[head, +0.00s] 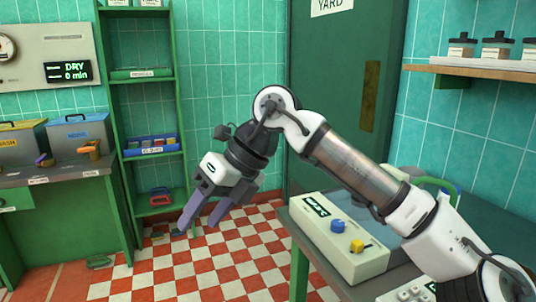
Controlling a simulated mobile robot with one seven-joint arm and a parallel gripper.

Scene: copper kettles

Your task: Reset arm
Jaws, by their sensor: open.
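My arm reaches in from the lower right of the head view, bent at a high elbow. My gripper (200,222) hangs at the end of it, pointing down and left. Its two grey fingers are apart and nothing shows between them. It is in the air in front of the red and white checked floor (228,262), clear of the shelf and the tables.
A green shelf unit (120,140) stands behind to the left, with a blue tray (133,151) on it. A counter (55,172) at far left holds bins. A beige control box (340,246) with blue and yellow knobs sits on a table below my arm. A green door (340,110) is behind.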

